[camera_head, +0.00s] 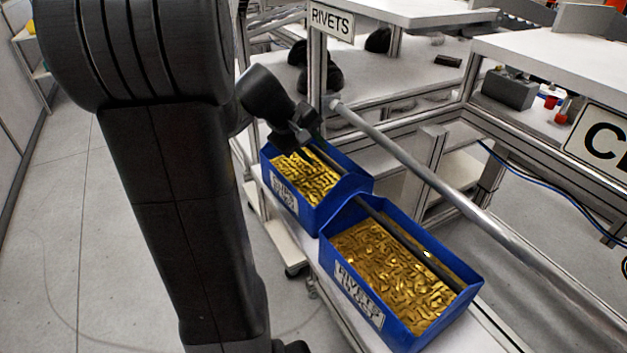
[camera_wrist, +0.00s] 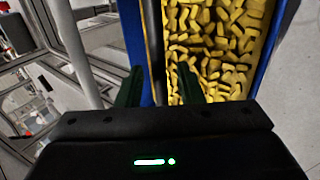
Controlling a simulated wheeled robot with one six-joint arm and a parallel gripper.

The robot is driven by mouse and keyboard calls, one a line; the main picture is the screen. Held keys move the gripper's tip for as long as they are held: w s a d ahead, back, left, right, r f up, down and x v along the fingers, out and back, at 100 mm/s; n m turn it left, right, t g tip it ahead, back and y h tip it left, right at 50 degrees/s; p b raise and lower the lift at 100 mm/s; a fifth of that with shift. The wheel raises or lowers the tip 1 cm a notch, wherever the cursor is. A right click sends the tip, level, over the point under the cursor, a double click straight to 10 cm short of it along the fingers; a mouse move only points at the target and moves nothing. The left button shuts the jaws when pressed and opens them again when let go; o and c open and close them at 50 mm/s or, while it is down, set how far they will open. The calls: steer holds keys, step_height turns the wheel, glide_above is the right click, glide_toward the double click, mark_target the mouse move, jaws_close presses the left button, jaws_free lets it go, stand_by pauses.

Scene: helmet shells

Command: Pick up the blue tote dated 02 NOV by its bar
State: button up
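Two blue totes filled with brass-coloured rivets stand one behind the other in the head view, the far tote (camera_head: 347,188) and the near tote (camera_head: 473,291). Each has a white label on its left side; I cannot read either date surely. A dark bar (camera_head: 393,229) runs lengthwise over the near tote. My gripper (camera_head: 308,143) is over the far tote, partly hiding it. In the wrist view the green fingers (camera_wrist: 159,80) of my gripper are apart, with a dark bar (camera_wrist: 152,35) of the tote below running between them. Contact with the bar cannot be told.
A long metal rail (camera_head: 430,178) slants past the totes on the right. A RIVETS sign (camera_head: 331,20) hangs on the frame behind. White-topped workbenches (camera_head: 560,60) stand at the right. Open floor (camera_head: 85,220) lies to the left.

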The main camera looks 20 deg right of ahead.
steer(key=shift+d+f, duration=0.1)
steer(key=shift+f, duration=0.05)
jaws_close()
stand_by(1.4)
